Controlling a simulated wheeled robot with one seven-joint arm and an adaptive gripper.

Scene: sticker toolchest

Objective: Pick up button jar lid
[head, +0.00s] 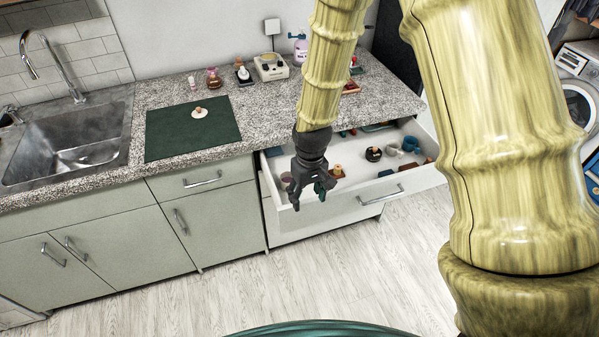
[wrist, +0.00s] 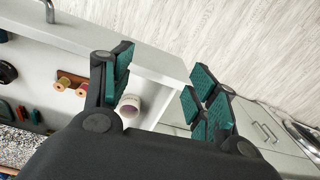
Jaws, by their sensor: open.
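A round cream disc with a small tan knob lies on the dark green mat (head: 165,140) on the counter; this disc (head: 200,113) looks like the button jar lid. It is not in the wrist view. My gripper (head: 309,198) hangs over the left front part of the open drawer, to the right of the mat and lower in the picture. Its teal-padded fingers are spread and empty in the wrist view (wrist: 160,75). A pale, open-topped round container (wrist: 129,105) stands in the drawer and shows between the fingers; I cannot tell whether it is the jar.
The open white drawer (head: 345,212) holds spools (wrist: 70,84), a dark round item (head: 374,154), blue cups (head: 410,143) and small tools. A sink (head: 70,145) is at left. Bottles and a cream device (head: 270,67) stand along the counter's back. The mat around the disc is clear.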

